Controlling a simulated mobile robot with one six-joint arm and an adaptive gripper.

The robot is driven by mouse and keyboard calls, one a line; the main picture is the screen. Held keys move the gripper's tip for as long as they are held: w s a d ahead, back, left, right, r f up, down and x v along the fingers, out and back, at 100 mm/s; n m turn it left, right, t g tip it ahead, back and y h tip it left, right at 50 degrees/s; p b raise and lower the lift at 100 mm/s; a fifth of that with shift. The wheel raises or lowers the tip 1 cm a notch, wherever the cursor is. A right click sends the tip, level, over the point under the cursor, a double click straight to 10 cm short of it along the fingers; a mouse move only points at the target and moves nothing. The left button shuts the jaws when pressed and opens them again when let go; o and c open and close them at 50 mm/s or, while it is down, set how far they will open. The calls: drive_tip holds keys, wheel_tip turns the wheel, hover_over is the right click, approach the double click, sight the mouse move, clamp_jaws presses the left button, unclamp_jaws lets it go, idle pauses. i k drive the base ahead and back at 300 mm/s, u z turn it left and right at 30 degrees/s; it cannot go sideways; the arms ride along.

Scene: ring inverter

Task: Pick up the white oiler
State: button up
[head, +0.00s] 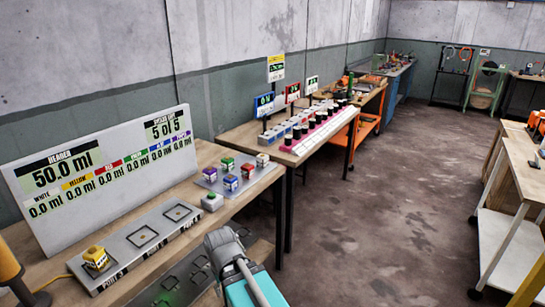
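A small pale, whitish block (262,160), which looks like the white oiler, stands at the back right corner of a grey plate (207,183) on the near workbench. Small white-bodied blocks with green (227,163), red (210,174) and blue (231,183) tops stand close to it. A yellow block (96,258) sits in the port at the left end of a grey port strip. My grey and teal arm shows at the bottom centre, in front of the bench and apart from the blocks. My gripper (224,246) shows no clear fingertips, so its opening is not visible.
A display board (104,176) stands behind the port strip; two ports are empty. A small box with a green button (212,201) sits by the bench's front edge. A second bench carries rows of small items and signs (276,68). The floor (400,210) to the right is clear.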

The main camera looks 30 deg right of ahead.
sight(262, 159)
drive_tip(key=z, duration=0.2)
drive_tip(key=i, duration=0.85)
drive_tip(key=z, duration=0.15)
